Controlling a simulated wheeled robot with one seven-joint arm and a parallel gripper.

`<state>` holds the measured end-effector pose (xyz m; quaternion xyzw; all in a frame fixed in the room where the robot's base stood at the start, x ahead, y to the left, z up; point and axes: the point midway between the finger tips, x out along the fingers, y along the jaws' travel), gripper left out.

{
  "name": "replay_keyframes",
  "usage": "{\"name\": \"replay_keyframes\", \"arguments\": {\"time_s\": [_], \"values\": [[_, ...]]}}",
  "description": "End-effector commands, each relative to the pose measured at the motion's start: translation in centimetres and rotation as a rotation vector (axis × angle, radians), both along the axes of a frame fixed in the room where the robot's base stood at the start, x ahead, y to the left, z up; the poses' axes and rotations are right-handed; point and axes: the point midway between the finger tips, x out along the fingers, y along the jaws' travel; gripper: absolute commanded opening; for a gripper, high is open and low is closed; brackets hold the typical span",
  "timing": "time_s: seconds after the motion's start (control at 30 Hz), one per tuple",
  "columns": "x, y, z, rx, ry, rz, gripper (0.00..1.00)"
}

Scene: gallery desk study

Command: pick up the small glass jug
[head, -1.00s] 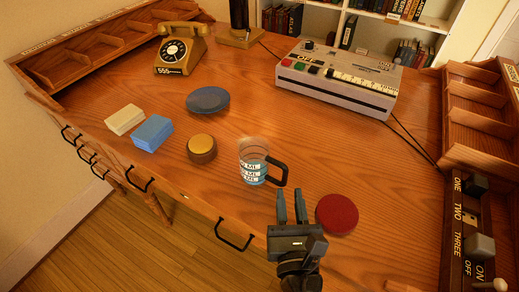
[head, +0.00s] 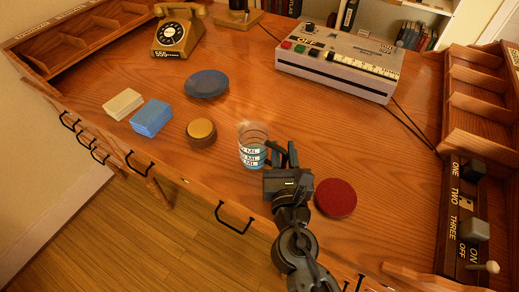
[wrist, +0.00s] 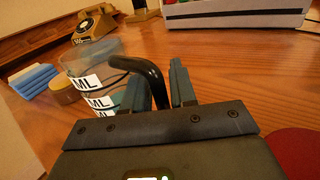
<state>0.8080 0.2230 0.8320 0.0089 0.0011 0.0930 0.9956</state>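The small glass jug (head: 251,150) stands upright on the desk. It is clear, with white "ML" labels, bluish contents low down and a black handle on its right side. In the wrist view the jug (wrist: 95,75) is at the left, and its handle (wrist: 150,75) reaches into the space between my fingers. My gripper (head: 281,155) is at the jug's right side, low over the desk. In the wrist view my gripper (wrist: 160,88) is open, with a finger on each side of the handle and a gap at the right finger. The handle's lower end is hidden.
A dark red disc (head: 336,197) lies just right of my gripper. A round yellow-topped container (head: 201,132), blue block (head: 151,118), cream block (head: 123,104) and blue dish (head: 206,84) are left of the jug. A grey machine (head: 337,66) stands behind. Desk between jug and machine is clear.

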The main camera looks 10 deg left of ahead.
Motion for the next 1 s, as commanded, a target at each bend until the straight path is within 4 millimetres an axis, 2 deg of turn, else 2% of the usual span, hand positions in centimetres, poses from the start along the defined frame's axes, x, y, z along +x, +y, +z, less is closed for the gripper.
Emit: {"name": "replay_keyframes", "arguments": {"time_s": [0.03,0.27,0.8,1.0], "values": [[0.0,0.0,0.0,0.0,0.0,0.0,0.21],[0.0,0.0,0.0,0.0,0.0,0.0,0.0],[0.0,0.0,0.1,0.001,-0.002,0.0,0.0],[0.0,0.0,1.2,0.002,-0.002,0.0,0.0]]}}
